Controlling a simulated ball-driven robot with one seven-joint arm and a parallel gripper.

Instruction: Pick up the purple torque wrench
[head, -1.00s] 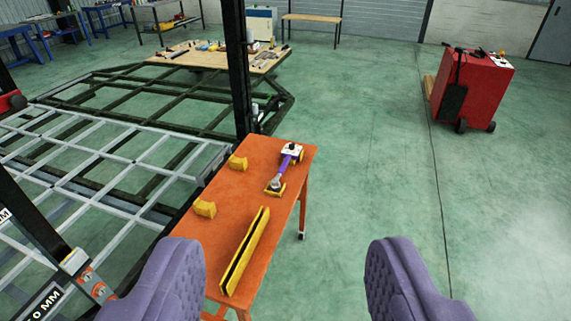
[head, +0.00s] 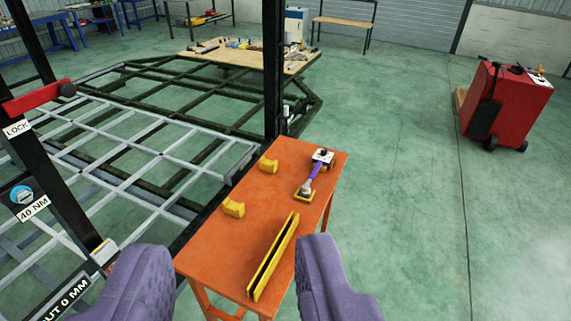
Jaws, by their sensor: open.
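The purple torque wrench (head: 315,170) lies near the far right corner of an orange table (head: 214,255). Its purple handle runs between a white and dark end at the back and a grey head at the front. Yellow cradle pieces (head: 304,195) sit under its ends. My gripper (head: 235,290) shows as two purple padded fingers at the bottom of the head view. It is open and empty. The wrench lies well beyond the fingers, farther off and to the right of the middle of their gap.
A long yellow slotted holder (head: 273,257) and two yellow blocks (head: 267,165) (head: 233,207) are on the orange table. A black post (head: 272,70) and metal chassis frame (head: 160,145) stand to the left. A red cart (head: 507,105) is at right, with clear green floor between.

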